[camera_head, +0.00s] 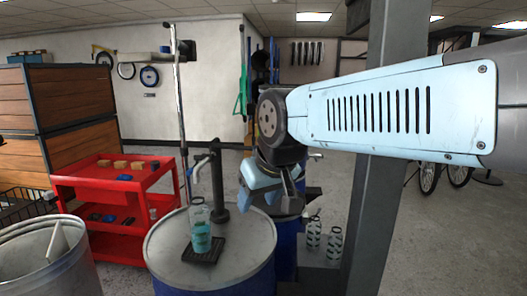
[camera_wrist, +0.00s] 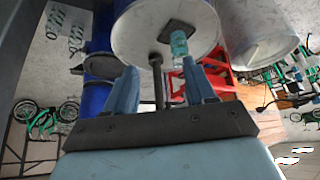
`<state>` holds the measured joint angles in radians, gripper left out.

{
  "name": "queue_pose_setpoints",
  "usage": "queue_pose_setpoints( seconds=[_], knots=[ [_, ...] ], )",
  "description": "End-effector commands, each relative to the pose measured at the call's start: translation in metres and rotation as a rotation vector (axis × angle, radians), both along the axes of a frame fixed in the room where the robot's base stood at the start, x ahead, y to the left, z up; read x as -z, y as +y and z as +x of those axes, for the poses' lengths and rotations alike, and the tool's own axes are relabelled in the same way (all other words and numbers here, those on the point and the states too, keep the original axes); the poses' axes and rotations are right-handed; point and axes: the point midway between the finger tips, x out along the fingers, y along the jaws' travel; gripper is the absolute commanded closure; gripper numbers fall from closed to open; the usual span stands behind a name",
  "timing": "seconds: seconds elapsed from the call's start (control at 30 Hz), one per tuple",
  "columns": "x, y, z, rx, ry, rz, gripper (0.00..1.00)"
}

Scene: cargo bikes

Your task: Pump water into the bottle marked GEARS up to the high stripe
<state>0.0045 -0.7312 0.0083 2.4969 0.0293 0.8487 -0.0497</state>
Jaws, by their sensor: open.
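A clear bottle (camera_head: 200,229) with teal in its lower part stands upright on a dark square pad (camera_head: 203,251) on the drum lid, below the pump's spout. Its marking and stripes are too small to read, and I cannot tell whether the teal is water or print. The dark hand pump (camera_head: 218,180) rises from the lid just right of the bottle. My gripper (camera_head: 268,200) is open and empty, right of the pump. In the wrist view my gripper (camera_wrist: 160,66) has its fingers apart, with the pump (camera_wrist: 157,75) and bottle (camera_wrist: 179,45) showing between them.
The pump stands on a blue drum (camera_head: 170,257) with a grey lid. Two clear bottles (camera_head: 314,233) (camera_head: 333,245) stand low at right, near a grey post (camera_head: 376,200). A red cart (camera_head: 120,180) and a grey bin (camera_head: 45,275) are at left.

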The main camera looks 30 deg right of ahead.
Motion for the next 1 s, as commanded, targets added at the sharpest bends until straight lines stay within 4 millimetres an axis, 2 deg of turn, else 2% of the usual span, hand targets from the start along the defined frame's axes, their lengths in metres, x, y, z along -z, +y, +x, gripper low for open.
queue_pose_setpoints(
  seconds=[0.03,0.17,0.23,0.33,0.47,0.57,0.7,0.83,1.0],
  knots=[
    [0.0,0.011,0.011,-0.024,-0.022,-0.002,0.45],
    [-0.005,0.029,0.057,-0.133,-0.145,-0.023,0.45],
    [-0.01,0.037,0.086,-0.19,-0.23,-0.051,0.45],
    [-0.015,0.044,0.126,-0.248,-0.351,-0.11,0.45],
    [-0.022,0.043,0.174,-0.281,-0.494,-0.223,0.45],
    [-0.025,0.035,0.206,-0.277,-0.58,-0.336,0.45],
    [-0.024,0.014,0.242,-0.237,-0.65,-0.534,0.45],
    [-0.017,-0.013,0.265,-0.178,-0.649,-0.748,0.45],
    [-0.002,-0.052,0.276,-0.091,-0.54,-1.048,0.45]
  ],
)
